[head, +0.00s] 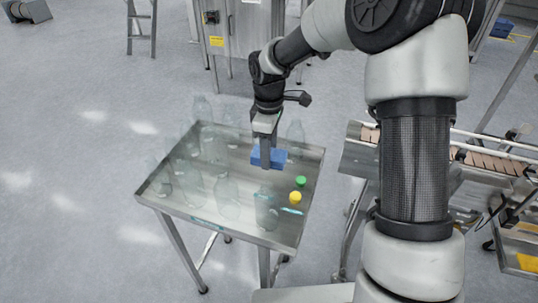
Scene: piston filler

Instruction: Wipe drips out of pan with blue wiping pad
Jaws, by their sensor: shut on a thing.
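My gripper (265,145) points down over the steel table in the head view. It is shut on a blue pad (278,158), which I take to be the wiping pad. The pad is above or close to the table top; I cannot tell whether it touches. The table top (179,208) is a shallow steel tray on legs with a raised rim. I cannot tell whether it is the pan of the task. No drips can be made out at this size.
Several clear bottles (226,198) stand on the table around my gripper. A green cap (301,181) and a yellow cap (295,197) are near its right side. A conveyor (487,161) stands to the right. A steel cabinet (245,35) is behind. Floor at left is free.

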